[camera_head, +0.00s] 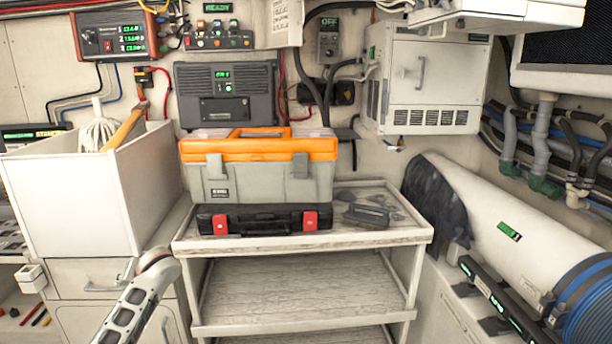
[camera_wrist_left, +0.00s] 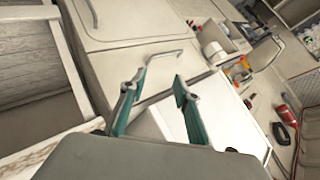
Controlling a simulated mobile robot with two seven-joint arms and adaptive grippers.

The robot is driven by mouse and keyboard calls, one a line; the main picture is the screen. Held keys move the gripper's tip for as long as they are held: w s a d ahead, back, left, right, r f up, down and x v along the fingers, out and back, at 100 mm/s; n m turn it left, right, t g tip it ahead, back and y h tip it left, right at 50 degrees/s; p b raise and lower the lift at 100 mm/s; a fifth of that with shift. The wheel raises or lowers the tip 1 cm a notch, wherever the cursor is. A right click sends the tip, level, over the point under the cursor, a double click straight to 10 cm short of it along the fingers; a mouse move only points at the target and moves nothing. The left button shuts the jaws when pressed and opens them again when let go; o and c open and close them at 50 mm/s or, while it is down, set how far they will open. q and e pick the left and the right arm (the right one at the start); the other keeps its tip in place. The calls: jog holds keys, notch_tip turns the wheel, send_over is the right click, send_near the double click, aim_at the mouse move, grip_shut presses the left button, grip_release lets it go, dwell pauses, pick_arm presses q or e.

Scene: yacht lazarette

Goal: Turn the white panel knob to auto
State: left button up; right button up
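A small panel with a green READY display (camera_head: 217,8) and several small coloured knobs (camera_head: 218,42) is on the back wall, upper left of centre. A grey box with a green OFF display (camera_head: 329,24) and a knob-like part below it hangs right of it. Both are small in view; I cannot tell which knob is the white one, nor its pointer position. My left gripper (camera_wrist_left: 159,80) shows in the left wrist view, its two teal fingers apart with nothing between them. It is low, by a white cabinet front, far from the wall panels. My right gripper is not in view.
An orange and grey toolbox (camera_head: 258,165) stands on a black case (camera_head: 258,218) on a shelf unit (camera_head: 300,242) before the wall. A white open bin (camera_head: 68,205) is at left, a white wall cabinet (camera_head: 425,80) at right. A white cylinder (camera_head: 490,215) lies at far right.

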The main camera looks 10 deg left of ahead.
pick_arm(q)
jog(key=w+d+r+m+t+h, duration=0.45)
jog(key=w+d+t, duration=0.3)
jog(key=w, duration=0.45)
jog(key=w+d+r+m+t+h, duration=0.3)
jog(key=w+d+r+t, duration=0.25)
jog(key=d+r, duration=0.4)
jog(key=s+d+f+g+h, duration=0.1)
jog(key=s+d+f, duration=0.3)
jog(key=s+f, duration=0.35)
jog(key=s+d+f+m+g+h, duration=0.1)
jog(key=s+d+f, duration=0.4)
jog(key=f, duration=0.4)
jog(key=s+d+f+g+h, duration=0.1)
jog(key=s+d+f, duration=0.2)
jog(key=s+f, duration=0.5)
jog(key=s+d+f+g, duration=0.1)
jog(key=s+d+f, duration=0.2)
jog(key=s, duration=0.6)
jog(key=s+d+f+g+h, duration=0.1)
jog(key=s+d+f, duration=0.3)
jog(key=s, duration=0.5)
jog(key=s+d+f+g+h, duration=0.1)
jog(key=s+d+f, duration=0.3)
jog(key=s, duration=0.5)
jog(key=shift+s+n+g, duration=0.2)
jog(key=shift+n+g, duration=0.1)
jog(key=shift+n, duration=0.15)
jog(key=shift+c, duration=0.3)
